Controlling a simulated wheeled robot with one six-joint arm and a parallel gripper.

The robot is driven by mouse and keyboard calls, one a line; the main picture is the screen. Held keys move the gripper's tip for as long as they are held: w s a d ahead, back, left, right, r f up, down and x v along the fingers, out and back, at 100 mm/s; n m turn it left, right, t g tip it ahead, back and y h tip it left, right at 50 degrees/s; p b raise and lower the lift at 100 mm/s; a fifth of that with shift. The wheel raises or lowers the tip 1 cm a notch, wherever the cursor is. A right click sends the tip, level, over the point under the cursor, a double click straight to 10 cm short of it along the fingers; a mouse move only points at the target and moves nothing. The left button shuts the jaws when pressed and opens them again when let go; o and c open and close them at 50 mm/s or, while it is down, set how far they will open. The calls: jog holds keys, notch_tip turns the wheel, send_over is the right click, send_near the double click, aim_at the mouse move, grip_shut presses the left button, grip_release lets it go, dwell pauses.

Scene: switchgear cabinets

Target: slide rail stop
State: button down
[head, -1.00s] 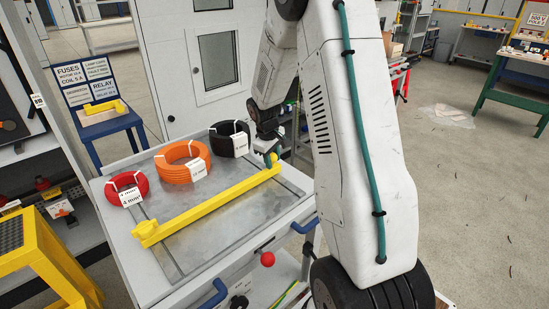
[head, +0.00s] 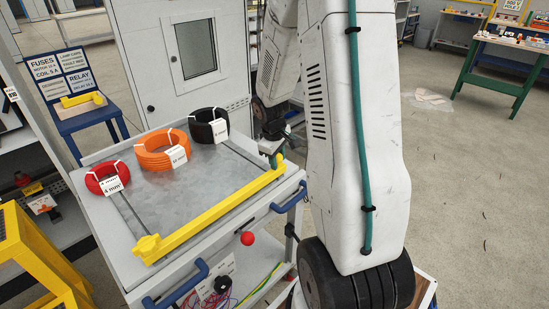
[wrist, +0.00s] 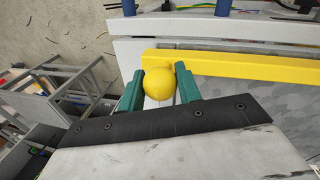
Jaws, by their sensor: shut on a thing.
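The rail stop is a long yellow bar (head: 215,211) lying across the grey cart top (head: 190,188), close to its front edge, the side with the blue handles. Its ends lie over two slots (head: 128,212) in the top. In the wrist view the bar (wrist: 235,66) runs to the right from a round yellow knob (wrist: 158,84). My gripper (wrist: 159,83) has its teal fingers shut on this knob, one on each side. In the head view my gripper (head: 277,158) is small at the bar's right end, partly hidden.
Red (head: 108,177), orange (head: 155,158) and black (head: 204,125) cable coils stand on the cart top behind the bar. Blue handles (head: 180,287) and a red ball knob (head: 247,239) stick out at the cart's front. A yellow step (head: 30,250) stands at left. Floor at right is mostly clear.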

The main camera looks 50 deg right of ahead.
jog(key=shift+s, duration=0.25)
jog(key=c, duration=1)
grip_release()
jog(key=r, duration=0.2)
jog(key=a+r, duration=0.1)
jog(key=r, duration=0.4)
jog(key=shift+s+a+r, duration=0.2)
jog(key=shift+a+r, duration=0.05)
jog(key=shift+r, duration=0.05)
jog(key=s+a+r, duration=0.5)
jog(key=s+a, duration=0.1)
jog(key=a, duration=0.2)
jog(key=s+a+r+m+y, duration=0.1)
jog(key=s+a+r, duration=0.4)
jog(key=s+a, duration=0.2)
jog(key=s+a+r+m+t+y, duration=0.1)
jog(key=s+a+r, duration=0.4)
jog(key=s+a, duration=0.2)
jog(key=shift+s+a, duration=0.1)
jog(key=shift+a, duration=1.25)
